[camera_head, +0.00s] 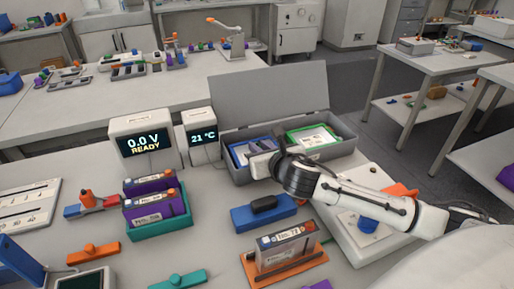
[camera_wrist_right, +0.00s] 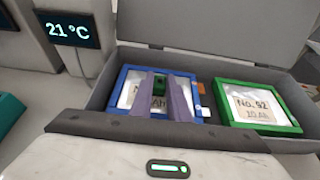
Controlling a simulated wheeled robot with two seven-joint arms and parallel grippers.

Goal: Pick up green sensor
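My right gripper (camera_head: 262,163) reaches into the front left of an open grey box (camera_head: 345,145). In the right wrist view its two fingers (camera_wrist_right: 163,97) stand apart over a blue-framed pouch (camera_wrist_right: 124,90). A small dark-green piece (camera_wrist_right: 157,86) shows between the fingers; I cannot tell whether it is the green sensor or whether the fingers touch it. A teal-green clip-like piece (camera_head: 178,281) lies on the table at the bottom of the head view, away from the gripper. My left gripper is not in view.
A green-framed pouch (camera_head: 313,137) lies at the right in the box. The box's raised lid (camera_head: 268,95) stands behind. Two displays (camera_head: 147,143) stand left of the box. A blue block (camera_head: 263,214) and an orange stand (camera_head: 284,272) are in front.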

